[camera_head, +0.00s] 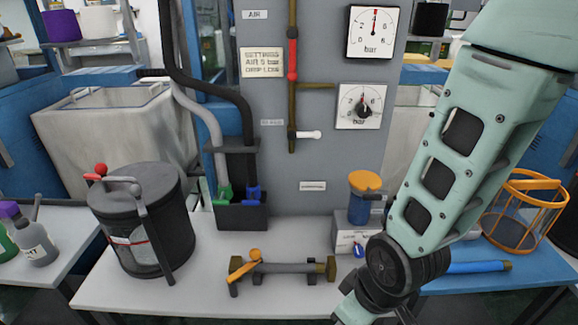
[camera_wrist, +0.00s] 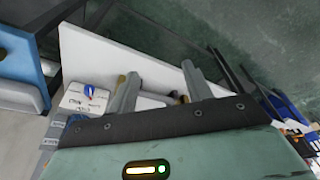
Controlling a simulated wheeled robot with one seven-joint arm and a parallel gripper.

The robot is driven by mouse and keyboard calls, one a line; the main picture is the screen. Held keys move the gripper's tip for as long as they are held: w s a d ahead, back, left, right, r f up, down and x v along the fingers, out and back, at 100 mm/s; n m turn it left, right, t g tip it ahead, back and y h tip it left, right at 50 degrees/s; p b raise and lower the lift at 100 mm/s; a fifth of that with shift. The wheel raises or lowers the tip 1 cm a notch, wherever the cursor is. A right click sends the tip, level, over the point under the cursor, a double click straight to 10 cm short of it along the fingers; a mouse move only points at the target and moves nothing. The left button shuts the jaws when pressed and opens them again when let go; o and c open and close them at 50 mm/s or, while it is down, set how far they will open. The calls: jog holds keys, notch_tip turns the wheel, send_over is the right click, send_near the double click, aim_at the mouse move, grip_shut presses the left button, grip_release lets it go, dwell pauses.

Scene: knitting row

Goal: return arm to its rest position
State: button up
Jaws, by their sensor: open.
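My arm (camera_head: 450,150) is pale green and reaches down across the right side of the head view to a dark joint near the bottom edge. My gripper's fingers are out of sight there. In the wrist view my gripper (camera_wrist: 162,88) shows two grey fingers standing apart. I see nothing held between them. Behind them is the white table top (camera_wrist: 110,50), and small parts lie partly hidden behind the fingers and the gripper body.
A grey gauge panel (camera_head: 335,120) rises behind. An orange wire basket (camera_head: 525,212) stands right of my arm.

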jog(key=s+d+r+g, duration=0.1)
jog(key=s+r, duration=0.2)
jog(key=r, duration=0.5)
jog(key=s+d+r+h, duration=0.1)
jog(key=s+d+r, duration=0.1)
jog(key=s+r, duration=0.2)
notch_tip(320, 180, up, 4)
jog(key=shift+s+d+f+m+g+p, duration=0.15)
jog(key=shift+s+d+m+g+p, duration=0.15)
jog(key=shift+m+g+p, duration=0.1)
